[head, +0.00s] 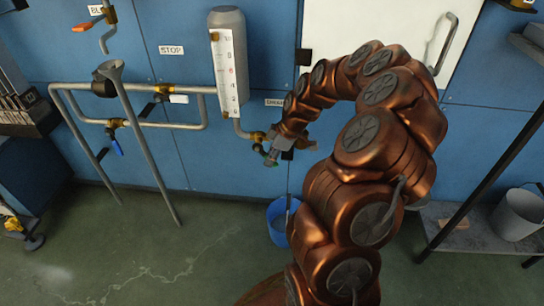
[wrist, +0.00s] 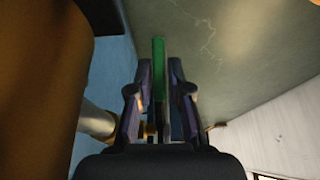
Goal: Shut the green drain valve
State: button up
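The green drain valve handle (wrist: 158,80) stands between the two fingers of my gripper (wrist: 160,85) in the wrist view, reaching past the fingertips. The fingers are apart, with a narrow gap seen beside the handle; I cannot tell whether either finger touches it. In the head view my gripper (head: 272,153) is at the brass drain fitting (head: 252,136) below the gauge tank, and only a small green bit shows there. My arm and gripper hide most of the valve, so its angle is hard to judge.
The grey tank (head: 228,55) with a level scale hangs above the drain pipe. A blue bucket (head: 279,224) stands on the floor below. A blue-handled valve (head: 117,146), a funnel (head: 110,70) and an orange-handled valve (head: 88,24) are to the left. A white cabinet door (head: 340,25) is behind my arm.

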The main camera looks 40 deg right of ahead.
jog(key=shift+o, duration=1.4)
jog(key=shift+r, duration=0.1)
jog(key=v, duration=1.2)
jog(key=shift+c, duration=0.2)
